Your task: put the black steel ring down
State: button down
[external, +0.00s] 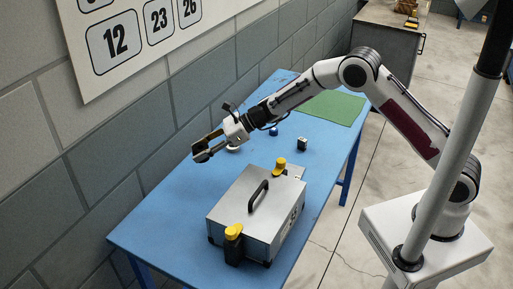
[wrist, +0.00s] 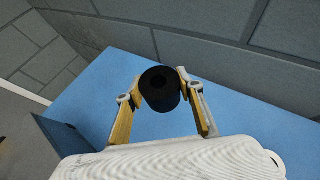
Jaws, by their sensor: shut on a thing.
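My gripper (wrist: 160,88) is shut on the black steel ring (wrist: 166,98) in the wrist view. The ring is a short, thick black cylinder with a dark hole in the end that faces the camera, and the yellow-lined fingers press on it from both sides. In the external view my gripper (external: 207,148) is over the far left part of the blue table, near the wall. The ring is hard to make out there, a dark shape at the fingers. How far it is above the table I cannot tell exactly.
A grey metal case (external: 250,212) with a black handle and yellow-topped clamps stands on the blue table (external: 160,222). A small dark block (external: 302,144), a blue item (external: 273,131) and a green mat (external: 336,106) lie farther right. The grey block wall (external: 110,140) runs along the left edge.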

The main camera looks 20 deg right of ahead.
send_over(205, 180)
jog(key=shift+w+a+f, duration=0.1)
jog(key=shift+f, duration=2.9)
jog(key=shift+f, duration=1.9)
jog(key=shift+f, duration=0.15)
jog(key=c, duration=1.3)
grip_release()
jog(key=shift+f, duration=0.1)
jog(key=shift+r, duration=0.2)
jog(key=shift+v, duration=6.05)
